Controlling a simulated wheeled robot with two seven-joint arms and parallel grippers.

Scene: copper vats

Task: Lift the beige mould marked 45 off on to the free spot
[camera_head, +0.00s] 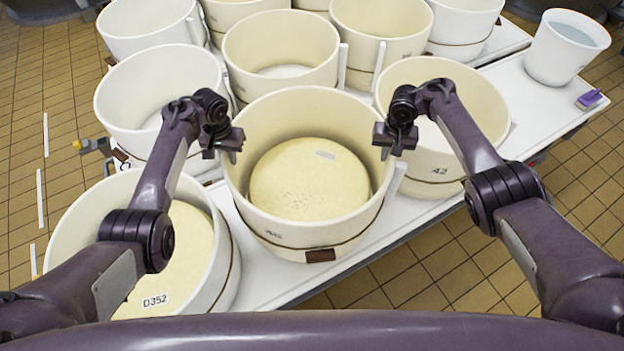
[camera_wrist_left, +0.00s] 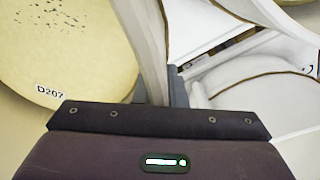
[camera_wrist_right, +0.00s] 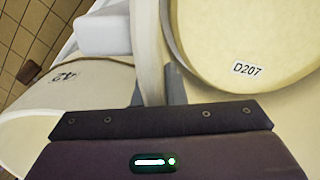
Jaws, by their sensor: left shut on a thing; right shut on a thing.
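The beige mould (camera_head: 290,238) stands upright in the middle of the head view. Its front mark is partly blurred and seems to start with 45. It holds a round pale yellow cheese (camera_head: 308,180), labelled D207 in the left wrist view (camera_wrist_left: 90,50) and the right wrist view (camera_wrist_right: 240,45). My left gripper (camera_head: 231,150) is shut on the left side of its rim. My right gripper (camera_head: 388,148) is shut on the right side of its rim. I cannot tell whether its base touches the table.
White table (camera_head: 265,278) shows bare at the front. Mould 42 (camera_head: 440,172) stands close on the right. A mould with cheese D352 (camera_head: 185,250) is at front left. Several moulds crowd behind. A bucket (camera_head: 565,48) and purple brush (camera_head: 590,98) are far right.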

